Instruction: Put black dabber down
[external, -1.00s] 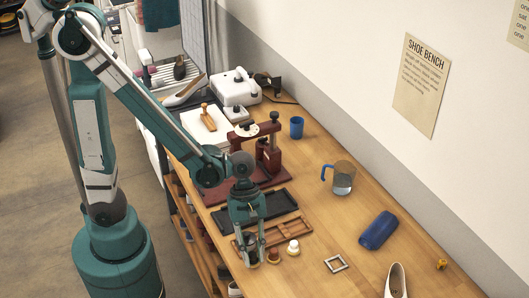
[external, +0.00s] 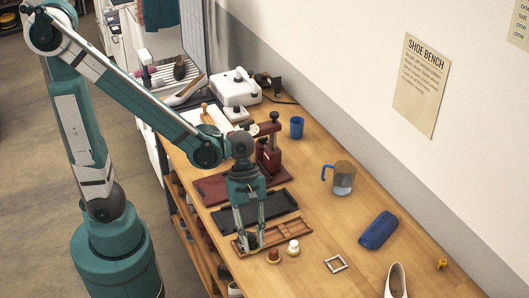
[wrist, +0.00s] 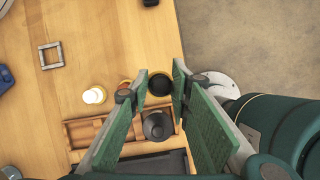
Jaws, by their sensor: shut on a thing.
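My gripper (external: 250,246) is over the left end of the brown wooden tray (external: 290,231). In the wrist view my gripper (wrist: 160,72) has its green-padded fingers close around the black dabber (wrist: 160,83), a black round piece with a thin gold rim. A dark grey domed thing (wrist: 158,126) shows between the fingers, over the tray's end compartment; I cannot tell if it rests there. The fingers partly hide the dabber in the external view, and its height above the tray is unclear.
A brown dabber (external: 274,256) and a white dabber (external: 293,248) stand beside the tray. A black tray (external: 278,203) lies behind it.

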